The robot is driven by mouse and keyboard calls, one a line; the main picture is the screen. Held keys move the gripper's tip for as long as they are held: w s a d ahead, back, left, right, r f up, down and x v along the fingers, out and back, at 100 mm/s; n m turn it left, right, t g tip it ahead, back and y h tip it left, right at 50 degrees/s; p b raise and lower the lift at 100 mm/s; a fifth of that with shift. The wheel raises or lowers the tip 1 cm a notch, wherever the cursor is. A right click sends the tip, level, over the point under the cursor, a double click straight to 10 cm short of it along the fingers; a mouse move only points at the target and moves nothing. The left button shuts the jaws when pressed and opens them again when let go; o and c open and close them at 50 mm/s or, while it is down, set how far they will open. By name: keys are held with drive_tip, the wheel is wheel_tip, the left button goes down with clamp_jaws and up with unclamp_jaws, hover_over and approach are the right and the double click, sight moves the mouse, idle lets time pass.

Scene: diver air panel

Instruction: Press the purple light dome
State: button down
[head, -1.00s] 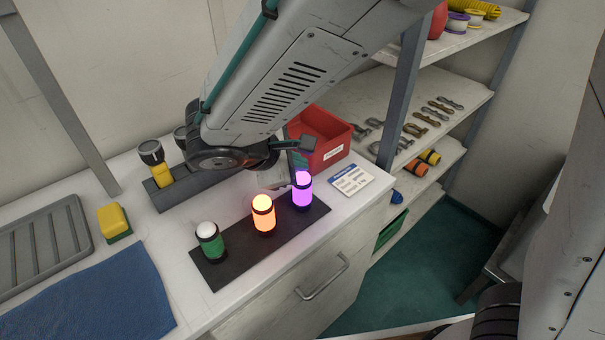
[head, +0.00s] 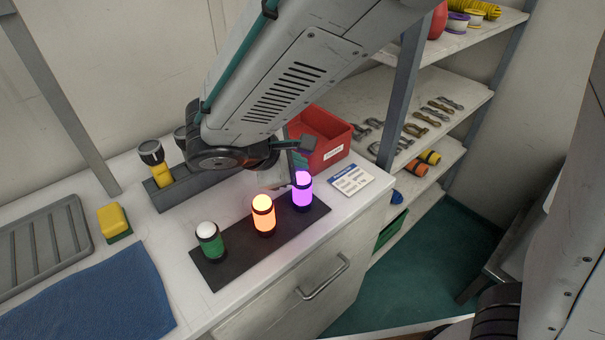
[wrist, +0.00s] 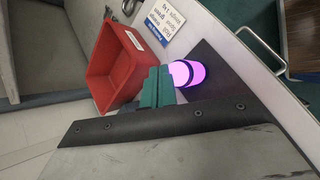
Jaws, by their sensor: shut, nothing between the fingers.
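The purple light dome (head: 302,192) glows at the right end of a dark base plate (head: 232,262) on the white counter. In the wrist view the purple dome (wrist: 186,73) shows just beyond my gripper's fingertips (wrist: 157,88). My gripper (head: 301,160) is shut and empty, with its tips right at or just above the dome's top. I cannot tell whether they touch it. A glowing orange light (head: 263,215) and an unlit green light with a white top (head: 210,241) stand to the left on the same plate.
A red bin (head: 323,140) stands behind the purple dome, and a printed card (head: 351,180) lies to its right. A yellow sponge (head: 114,220) and a blue cloth (head: 95,295) lie at the left. Shelves with shackles (head: 425,118) stand at the right.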

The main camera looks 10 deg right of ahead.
drive_tip(key=shift+f, duration=0.15)
idle(0.4)
drive_tip(key=shift+f, duration=0.45)
idle(0.4)
drive_tip(key=shift+r, duration=0.6)
drive_tip(key=shift+r, duration=0.1)
drive_tip(key=shift+r, duration=2.9)
